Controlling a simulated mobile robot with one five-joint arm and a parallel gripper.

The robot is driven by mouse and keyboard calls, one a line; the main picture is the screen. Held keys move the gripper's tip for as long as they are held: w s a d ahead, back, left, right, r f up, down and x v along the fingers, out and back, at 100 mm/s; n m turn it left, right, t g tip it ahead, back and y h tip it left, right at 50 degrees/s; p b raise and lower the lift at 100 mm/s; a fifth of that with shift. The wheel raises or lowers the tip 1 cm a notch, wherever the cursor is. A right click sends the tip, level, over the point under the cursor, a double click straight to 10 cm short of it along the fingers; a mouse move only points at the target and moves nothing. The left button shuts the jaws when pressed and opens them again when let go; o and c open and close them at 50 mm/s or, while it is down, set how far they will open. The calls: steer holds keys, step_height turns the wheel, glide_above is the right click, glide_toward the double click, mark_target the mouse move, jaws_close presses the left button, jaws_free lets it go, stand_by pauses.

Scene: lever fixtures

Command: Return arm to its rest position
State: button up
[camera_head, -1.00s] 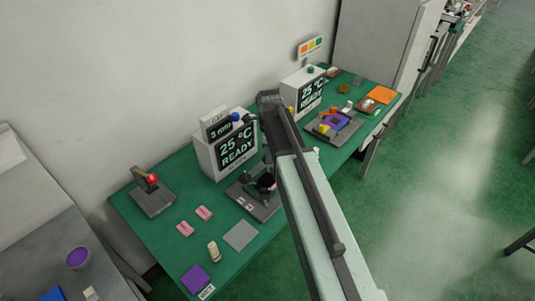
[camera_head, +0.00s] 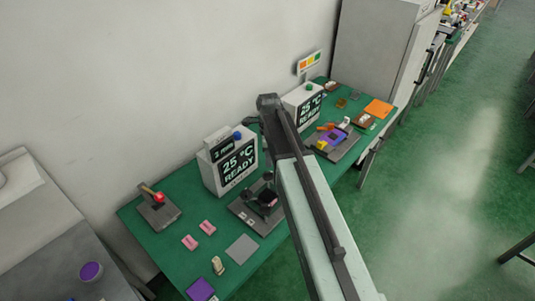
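My arm (camera_head: 312,215) runs from the bottom right up to a dark elbow joint (camera_head: 268,101) over the green table. Dark parts beside the arm, above a grey base plate (camera_head: 244,212), may include my gripper, but I cannot separate them from the fixture there. The fingertips cannot be made out, nor whether anything is held. A lever fixture with a red knob (camera_head: 159,198) stands at the table's left end, its handle tilted.
The green table (camera_head: 180,245) carries a white display unit (camera_head: 230,165), another one (camera_head: 303,108), pink blocks (camera_head: 207,227), a grey square (camera_head: 242,249) and a second fixture (camera_head: 346,149). A wall is behind. Green floor (camera_head: 440,220) is open on the right.

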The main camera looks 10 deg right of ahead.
steer(key=s+n, duration=1.4)
steer(key=n, duration=0.6)
steer(key=shift+s+f+b, duration=0.35)
steer(key=shift+s, duration=0.05)
steer(key=shift+a, duration=0.1)
stand_by(0.5)
